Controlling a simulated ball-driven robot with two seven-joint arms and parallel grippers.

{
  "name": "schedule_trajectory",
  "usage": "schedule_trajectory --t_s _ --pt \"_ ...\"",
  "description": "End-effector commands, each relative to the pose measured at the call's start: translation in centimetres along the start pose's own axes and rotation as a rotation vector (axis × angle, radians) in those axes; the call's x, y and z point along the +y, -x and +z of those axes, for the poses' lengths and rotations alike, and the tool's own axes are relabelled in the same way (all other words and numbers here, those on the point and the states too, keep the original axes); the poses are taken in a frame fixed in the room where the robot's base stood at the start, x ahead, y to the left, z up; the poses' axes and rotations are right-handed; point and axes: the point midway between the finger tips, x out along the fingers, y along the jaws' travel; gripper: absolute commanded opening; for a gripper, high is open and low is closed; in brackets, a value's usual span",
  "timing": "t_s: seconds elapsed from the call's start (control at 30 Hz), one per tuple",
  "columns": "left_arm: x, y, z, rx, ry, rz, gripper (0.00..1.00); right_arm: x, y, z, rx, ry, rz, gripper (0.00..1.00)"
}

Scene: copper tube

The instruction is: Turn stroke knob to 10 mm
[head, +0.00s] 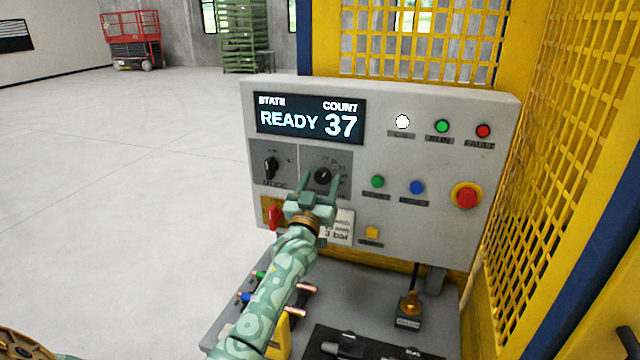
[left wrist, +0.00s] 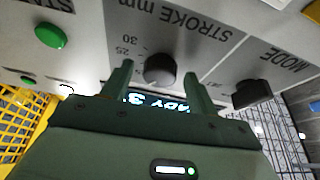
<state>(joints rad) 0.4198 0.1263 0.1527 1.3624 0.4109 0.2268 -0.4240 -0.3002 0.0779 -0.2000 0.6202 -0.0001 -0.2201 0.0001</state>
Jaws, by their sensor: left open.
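The stroke knob (head: 323,175) is a round black dial on a dark plate of the grey control panel, below the display. It also shows in the left wrist view (left wrist: 159,70), where the label "STROKE mm" and the numbers 25 and 30 are readable. My left gripper (head: 320,183) is open in front of the knob, pointing at the panel. In the left wrist view its two fingers (left wrist: 159,76) stand to either side of the knob with gaps; I see no contact. I cannot tell which number the knob points to. My right gripper is not in view.
The mode knob (head: 270,167) sits close on the left. Green (head: 377,182) and blue (head: 417,187) buttons and a red emergency stop (head: 466,197) are to the right. The display (head: 310,119) reads READY, 37. A bench with tubes (head: 308,288) lies below; yellow mesh guards the right.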

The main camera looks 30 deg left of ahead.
Motion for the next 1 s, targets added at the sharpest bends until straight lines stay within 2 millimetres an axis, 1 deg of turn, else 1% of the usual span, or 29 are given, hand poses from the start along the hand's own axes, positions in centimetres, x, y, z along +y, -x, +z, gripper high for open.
schedule_trajectory --t_s 0.03,0.07,0.1,0.17,0.2,0.23,0.57,0.77,1.0 --pt "0.0 0.0 0.0 0.0 0.0 0.0 0.59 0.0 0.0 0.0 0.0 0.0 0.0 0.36" --pt "0.0 0.0 0.0 0.0 0.0 0.0 0.56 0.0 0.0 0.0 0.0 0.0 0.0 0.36" --pt "0.0 0.0 0.0 0.0 0.0 0.0 0.45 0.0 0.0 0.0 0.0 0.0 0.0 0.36" --pt "0.0 0.0 0.0 0.0 0.0 0.0 0.29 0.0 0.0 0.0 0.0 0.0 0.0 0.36" --pt "0.0 0.0 0.0 0.0 0.0 0.0 0.18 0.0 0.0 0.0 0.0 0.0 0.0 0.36" --pt "0.0 0.0 0.0 0.0 0.0 0.0 0.14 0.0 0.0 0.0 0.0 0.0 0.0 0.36" --pt "0.1 0.0 -0.1 -0.001 0.039 -0.016 0.15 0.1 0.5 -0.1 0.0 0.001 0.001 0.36" --pt "0.2 0.0 -0.2 -0.003 0.141 -0.058 0.15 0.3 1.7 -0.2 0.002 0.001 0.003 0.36" --pt "0.3 -0.1 -0.3 -0.002 0.298 -0.123 0.15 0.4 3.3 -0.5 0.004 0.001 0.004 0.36"
